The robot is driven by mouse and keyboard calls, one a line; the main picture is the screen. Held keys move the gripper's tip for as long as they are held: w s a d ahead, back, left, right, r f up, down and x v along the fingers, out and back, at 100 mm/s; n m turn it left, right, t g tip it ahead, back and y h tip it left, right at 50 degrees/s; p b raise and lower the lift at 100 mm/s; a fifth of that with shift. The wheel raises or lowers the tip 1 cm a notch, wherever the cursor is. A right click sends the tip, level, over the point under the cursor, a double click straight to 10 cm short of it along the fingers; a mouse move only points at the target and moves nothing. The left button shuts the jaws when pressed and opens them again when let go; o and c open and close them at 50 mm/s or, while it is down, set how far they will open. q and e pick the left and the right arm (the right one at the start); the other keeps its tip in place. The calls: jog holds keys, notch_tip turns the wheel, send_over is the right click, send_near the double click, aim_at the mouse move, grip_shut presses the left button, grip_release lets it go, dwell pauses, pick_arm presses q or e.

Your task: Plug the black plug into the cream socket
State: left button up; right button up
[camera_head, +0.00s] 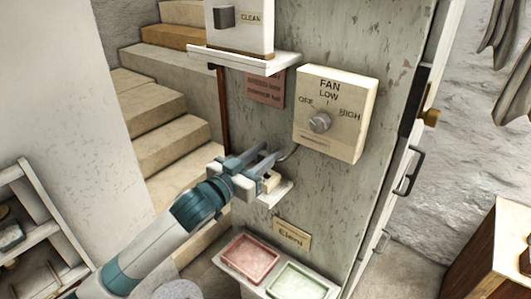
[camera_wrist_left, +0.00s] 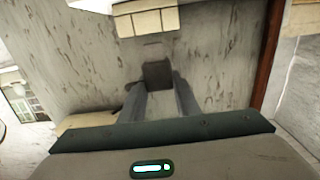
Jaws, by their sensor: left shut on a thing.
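My left gripper (camera_head: 271,158) reaches in from the lower left, in front of the grey wall panel, just left of and below the fan box. In the left wrist view its fingers (camera_wrist_left: 159,88) are shut on a dark square block, the black plug (camera_wrist_left: 157,73). In the head view the fingers hide the plug. A cream block, which looks like the cream socket (camera_head: 271,182), sits just below the fingers, partly covered by them. It also seems to show in the left wrist view (camera_wrist_left: 145,18), apart from the plug. My right gripper is not in view.
The cream fan box (camera_head: 345,128) with a knob is on the panel to the right. A white shelf (camera_head: 245,58) juts out above. Pink (camera_head: 250,258) and green (camera_head: 297,281) trays lie below. Steps rise behind.

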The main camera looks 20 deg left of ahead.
pick_arm(q)
jog(key=shift+f, duration=0.25)
jog(key=shift+f+b, duration=0.4)
jog(key=shift+f, duration=0.25)
jog(key=shift+f+b, duration=0.3)
jog(key=shift+f, duration=0.4)
jog(key=o, duration=1.1)
jog(key=shift+r, duration=0.2)
jog(key=shift+r+p, duration=1.9)
jog(key=shift+p, duration=0.25)
